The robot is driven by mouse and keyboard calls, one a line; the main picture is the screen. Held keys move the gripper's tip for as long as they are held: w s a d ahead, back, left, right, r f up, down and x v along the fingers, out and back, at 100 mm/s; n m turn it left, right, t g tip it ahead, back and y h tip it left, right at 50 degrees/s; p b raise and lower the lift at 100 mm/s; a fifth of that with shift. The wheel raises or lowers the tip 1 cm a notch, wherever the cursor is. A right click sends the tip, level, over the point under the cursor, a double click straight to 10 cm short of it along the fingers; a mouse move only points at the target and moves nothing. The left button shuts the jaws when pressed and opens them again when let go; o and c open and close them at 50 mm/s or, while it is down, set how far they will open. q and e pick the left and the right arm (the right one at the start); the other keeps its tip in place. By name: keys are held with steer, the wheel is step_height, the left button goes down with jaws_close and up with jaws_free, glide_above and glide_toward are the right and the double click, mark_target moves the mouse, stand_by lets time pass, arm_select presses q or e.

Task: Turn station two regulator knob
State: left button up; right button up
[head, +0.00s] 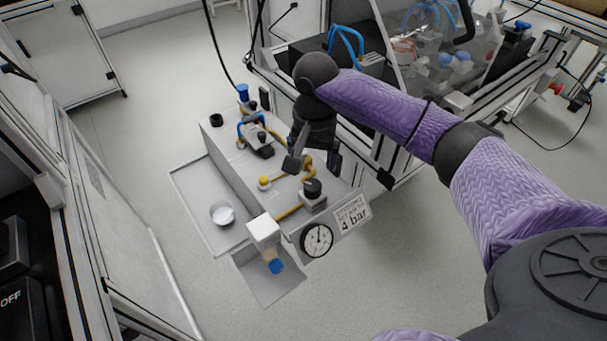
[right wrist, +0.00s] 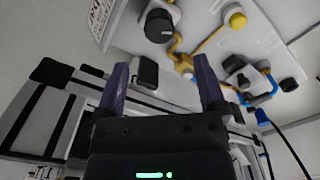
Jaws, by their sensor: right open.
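The black round regulator knob (head: 313,187) sits on top of the grey station box, beside the "4 bar" label (head: 350,213) and behind the pressure gauge (head: 317,240). In the right wrist view the knob (right wrist: 159,25) shows a white mark and lies beyond the fingertips, near the top edge. My right gripper (head: 314,163) is open and empty, above the box and just behind the knob, apart from it. In the right wrist view its two dark fingers (right wrist: 160,85) stand wide apart with nothing between them. My left gripper is not in view.
Yellow pipes (head: 287,211), a yellow button (head: 264,182) and blue-hosed fittings (head: 258,140) crowd the box top. A side tray holds a white cup (head: 222,213). A framed machine with clear panels (head: 440,50) stands behind my right arm. Open floor lies in front.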

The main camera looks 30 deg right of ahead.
mark_target(313, 185)
step_height(313, 185, down, 7)
steer(key=b, duration=0.3)
steer(key=shift+s, duration=0.1)
steer(key=shift+f+b, duration=0.3)
steer(key=shift+f, duration=0.25)
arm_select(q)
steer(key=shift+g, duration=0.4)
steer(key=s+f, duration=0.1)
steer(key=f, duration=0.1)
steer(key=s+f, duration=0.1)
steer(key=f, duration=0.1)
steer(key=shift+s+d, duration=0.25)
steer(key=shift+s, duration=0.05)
